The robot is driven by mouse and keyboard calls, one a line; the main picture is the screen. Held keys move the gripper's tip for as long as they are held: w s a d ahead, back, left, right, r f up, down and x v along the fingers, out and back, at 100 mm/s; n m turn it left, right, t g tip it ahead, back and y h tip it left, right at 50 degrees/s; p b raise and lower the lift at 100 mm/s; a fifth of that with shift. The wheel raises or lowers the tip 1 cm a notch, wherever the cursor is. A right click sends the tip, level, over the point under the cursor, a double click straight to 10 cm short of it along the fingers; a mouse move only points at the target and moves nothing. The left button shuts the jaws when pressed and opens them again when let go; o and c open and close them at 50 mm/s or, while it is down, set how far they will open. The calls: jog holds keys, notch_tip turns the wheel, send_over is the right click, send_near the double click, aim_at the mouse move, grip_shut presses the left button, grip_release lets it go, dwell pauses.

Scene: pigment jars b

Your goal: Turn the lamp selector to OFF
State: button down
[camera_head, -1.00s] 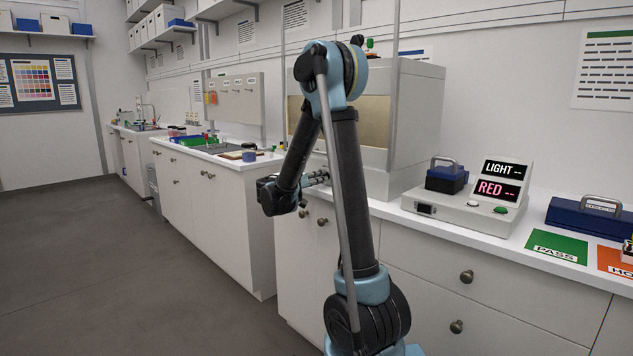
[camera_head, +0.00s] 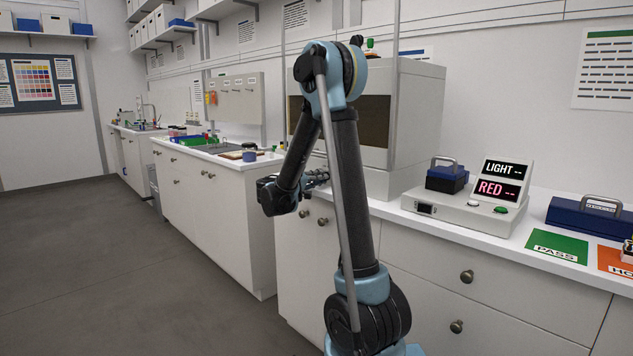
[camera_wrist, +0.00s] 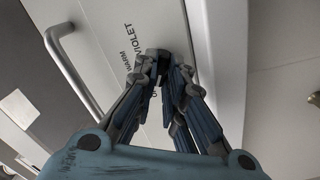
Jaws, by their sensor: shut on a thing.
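The lamp selector is on the pale front panel (camera_wrist: 100,20) of the light booth (camera_head: 420,115). In the wrist view the panel carries the words VIOLET and WARM and a third label starting with O, mostly covered by my finger. My gripper (camera_wrist: 160,62) is shut on the selector knob, which is largely hidden between the fingertips. The knob's pointer cannot be made out. In the head view my gripper (camera_head: 318,178) is at the booth's lower front, partly behind my arm. The booth's inside is dark.
A metal bar handle (camera_wrist: 72,70) stands out beside the panel in the wrist view. On the counter right of the booth are a meter reading LIGHT and RED (camera_head: 465,212), a blue case (camera_head: 590,215) and a green PASS card (camera_head: 557,246). The floor at left is clear.

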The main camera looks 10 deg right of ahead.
jog(key=shift+w, duration=0.1)
jog(key=c, duration=1.7)
grip_release()
jog(key=shift+o, duration=0.2)
jog(key=v, duration=1.2)
jog(key=shift+f, duration=0.1)
